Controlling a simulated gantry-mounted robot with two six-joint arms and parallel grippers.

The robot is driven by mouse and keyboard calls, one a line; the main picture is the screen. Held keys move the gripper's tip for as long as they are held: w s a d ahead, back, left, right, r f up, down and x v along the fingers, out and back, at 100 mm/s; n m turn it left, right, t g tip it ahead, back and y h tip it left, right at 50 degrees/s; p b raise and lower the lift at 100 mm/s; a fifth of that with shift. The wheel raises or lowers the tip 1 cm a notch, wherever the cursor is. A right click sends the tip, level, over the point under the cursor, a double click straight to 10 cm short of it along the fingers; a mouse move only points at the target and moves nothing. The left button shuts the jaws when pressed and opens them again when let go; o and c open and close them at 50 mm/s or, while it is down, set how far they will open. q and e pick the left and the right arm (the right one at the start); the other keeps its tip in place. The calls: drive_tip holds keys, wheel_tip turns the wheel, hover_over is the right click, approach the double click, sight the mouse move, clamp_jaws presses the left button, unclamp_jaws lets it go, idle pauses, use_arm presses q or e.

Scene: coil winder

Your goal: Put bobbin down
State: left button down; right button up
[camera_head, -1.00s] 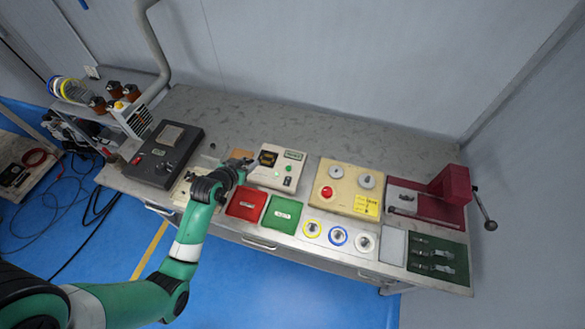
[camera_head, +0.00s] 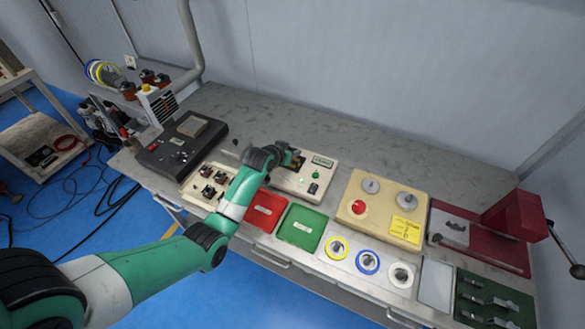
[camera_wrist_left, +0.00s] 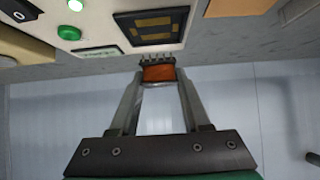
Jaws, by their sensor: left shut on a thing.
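My left gripper (camera_head: 288,156) is over the left part of the white tester box (camera_head: 318,188). In the left wrist view the gripper (camera_wrist_left: 158,84) is shut on a bobbin (camera_wrist_left: 158,74), with an orange-brown winding, a dark flange and a row of pins. The bobbin's pins are close to the dark socket panel (camera_wrist_left: 152,26) of the tester box; I cannot tell whether they touch. In the head view the gripper mostly hides the bobbin and panel. My right gripper is not in view.
A beige tray (camera_head: 190,190) with several dark parts stands left of my left arm. Red (camera_head: 267,208) and green (camera_head: 302,228) bins lie in front of the tester. A yellow-beige box (camera_head: 360,228) stands to its right. The back of the bench (camera_head: 300,125) is clear.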

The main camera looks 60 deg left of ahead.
use_arm(q)
drive_tip(key=shift+w+a+f, duration=0.15)
drive_tip(key=shift+w+f, duration=0.15)
drive_tip(key=shift+w, duration=0.1)
drive_tip(key=shift+f, duration=0.15)
drive_tip(key=shift+w+f+b, duration=0.15)
drive_tip(key=shift+f+b, duration=0.65)
drive_tip(key=shift+f, duration=0.8)
drive_tip(key=shift+a, duration=0.1)
